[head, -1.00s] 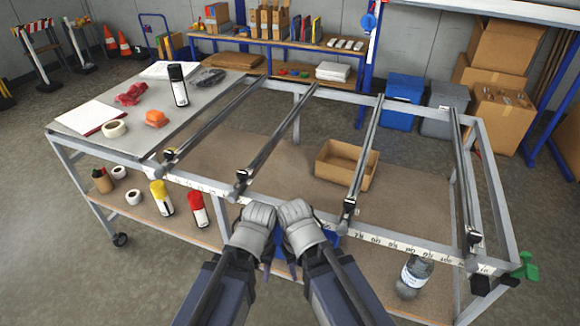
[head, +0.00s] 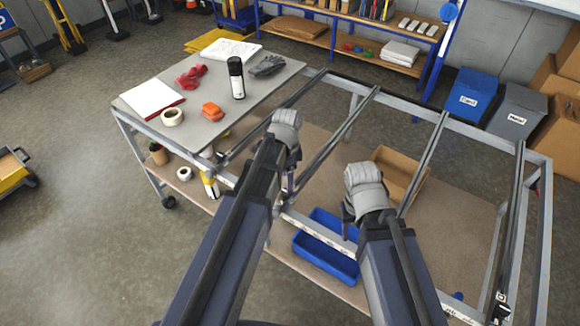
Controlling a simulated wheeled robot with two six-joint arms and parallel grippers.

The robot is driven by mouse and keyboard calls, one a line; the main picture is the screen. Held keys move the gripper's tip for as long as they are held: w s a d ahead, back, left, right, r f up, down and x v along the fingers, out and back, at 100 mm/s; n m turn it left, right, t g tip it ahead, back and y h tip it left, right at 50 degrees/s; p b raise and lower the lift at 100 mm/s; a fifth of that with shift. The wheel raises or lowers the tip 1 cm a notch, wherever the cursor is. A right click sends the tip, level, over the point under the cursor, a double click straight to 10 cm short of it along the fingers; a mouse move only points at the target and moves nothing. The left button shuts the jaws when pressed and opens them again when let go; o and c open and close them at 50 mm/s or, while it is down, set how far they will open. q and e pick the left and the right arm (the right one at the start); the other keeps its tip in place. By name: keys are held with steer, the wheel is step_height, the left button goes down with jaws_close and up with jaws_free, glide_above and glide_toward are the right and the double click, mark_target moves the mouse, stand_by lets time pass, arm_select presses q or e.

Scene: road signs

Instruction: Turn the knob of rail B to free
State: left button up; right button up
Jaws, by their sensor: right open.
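The frame table has several dark rails running front to back, with small black knobs at their front ends. No rail letter is readable, so I cannot tell by label which is rail B. The second rail from the left (head: 350,122) has its front end and knob largely hidden by my left arm. My right gripper (head: 362,178) is open and empty, between the second rail and the third rail (head: 424,158), whose front end is hidden by my right arm.
A blue bin (head: 325,262) and a cardboard box (head: 398,172) sit on the lower shelf. The rightmost rail (head: 510,215) is clear of my arms.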

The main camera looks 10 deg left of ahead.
mark_target(286, 194)
arm_select(q)
steer(key=shift+w+a+r, duration=0.3)
steer(key=shift+w+r, duration=0.05)
steer(key=shift+w, duration=0.05)
steer(key=shift+f, duration=0.15)
step_height(286, 194, down, 8)
steer(key=b, duration=0.8)
steer(key=shift+r, duration=0.2)
jaws_close()
